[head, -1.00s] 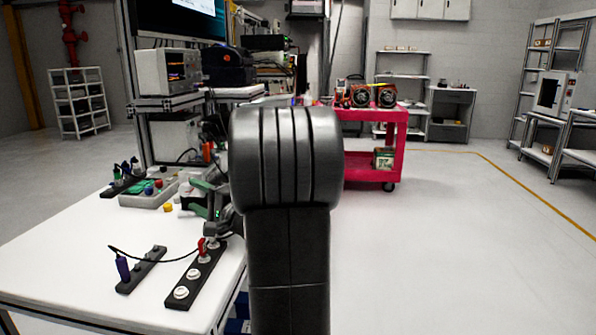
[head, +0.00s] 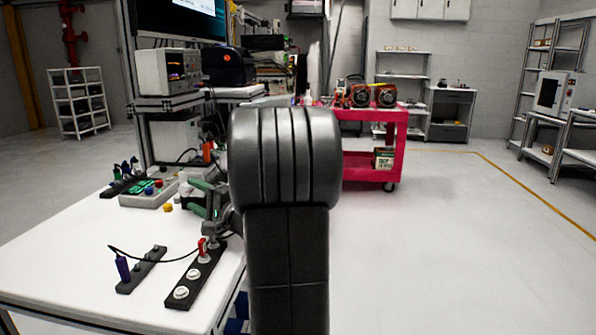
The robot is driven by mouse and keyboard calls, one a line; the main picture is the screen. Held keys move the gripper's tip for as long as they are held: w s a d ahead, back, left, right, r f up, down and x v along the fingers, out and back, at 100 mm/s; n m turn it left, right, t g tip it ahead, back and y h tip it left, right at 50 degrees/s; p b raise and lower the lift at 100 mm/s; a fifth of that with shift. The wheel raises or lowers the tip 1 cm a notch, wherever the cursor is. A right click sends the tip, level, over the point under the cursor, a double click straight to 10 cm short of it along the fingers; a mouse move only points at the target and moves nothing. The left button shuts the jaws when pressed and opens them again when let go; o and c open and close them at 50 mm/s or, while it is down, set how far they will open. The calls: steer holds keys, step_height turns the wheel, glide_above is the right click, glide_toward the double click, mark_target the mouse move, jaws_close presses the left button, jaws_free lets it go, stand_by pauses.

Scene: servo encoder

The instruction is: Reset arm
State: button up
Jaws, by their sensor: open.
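My gripper (head: 196,199) shows at the right edge of the white table (head: 70,255), its greenish fingers pointing left and apart. Nothing shows between them. My dark arm covers the middle of the view and hides part of the wrist. Below the gripper, a red plug (head: 203,247) stands upright at a black strip with white round sockets (head: 181,292). A black cable runs from it to a dark blue plug (head: 122,267) standing on a second black strip (head: 146,268) to the left.
Behind the gripper, a grey tray (head: 143,201) holds coloured parts, and a yellow piece (head: 168,207) lies by it. A rack of plugs (head: 122,184) stands further left. A red cart (head: 372,148) stands behind on the right. The floor on the right is clear.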

mark_target(189, 190)
steer(key=x, duration=0.5)
steer(key=shift+r+p, duration=0.2)
steer(key=shift+p, duration=0.15)
steer(key=shift+d+r+p, duration=0.1)
steer(key=shift+d+p, duration=0.05)
steer(key=shift+p, duration=0.85)
steer(key=shift+h+p, duration=0.4)
steer(key=shift+p, duration=0.5)
steer(key=shift+s+n+g+p, duration=0.1)
steer(key=shift+n+g+p, duration=0.25)
steer(key=shift+p, duration=0.5)
